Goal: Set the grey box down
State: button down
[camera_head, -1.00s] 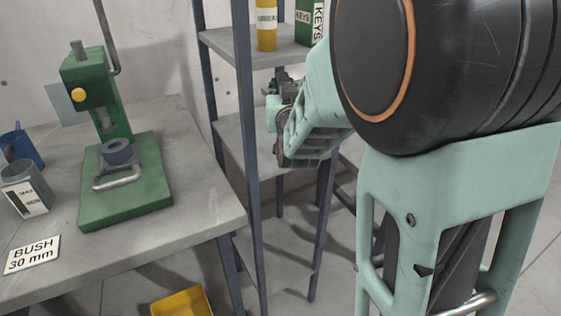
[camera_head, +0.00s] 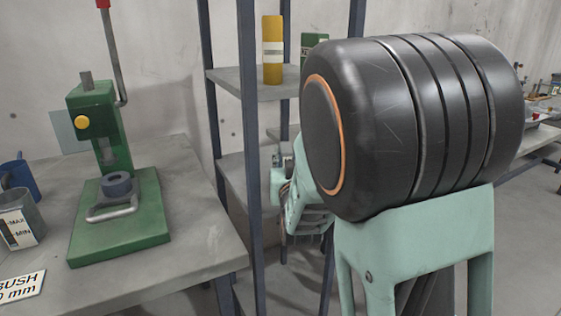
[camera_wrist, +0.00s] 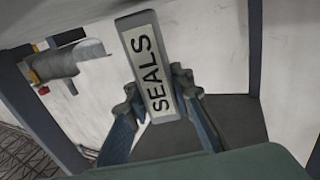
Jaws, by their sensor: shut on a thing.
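The grey box (camera_wrist: 135,22) bears a white label that reads SEALS. It shows tilted in the wrist view, between the fingers of my gripper (camera_wrist: 157,92). The gripper is shut on it. In the head view my arm covers much of the area by the shelf rack, and I cannot make out the box there. A dark grey flat surface (camera_wrist: 235,118) shows behind the box in the wrist view; I cannot tell whether the box touches it.
The shelf rack (camera_head: 252,84) has blue-grey posts and holds a yellow canister (camera_head: 272,68) and a green box (camera_head: 314,42) on an upper board. A workbench (camera_head: 190,215) with a green press (camera_head: 135,235) and a grey jug (camera_head: 20,228) stands at left.

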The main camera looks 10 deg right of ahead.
jog(key=shift+f, duration=0.3)
jog(key=shift+f, duration=0.2)
jog(key=c, duration=1.7)
grip_release()
jog(key=shift+r, duration=0.1)
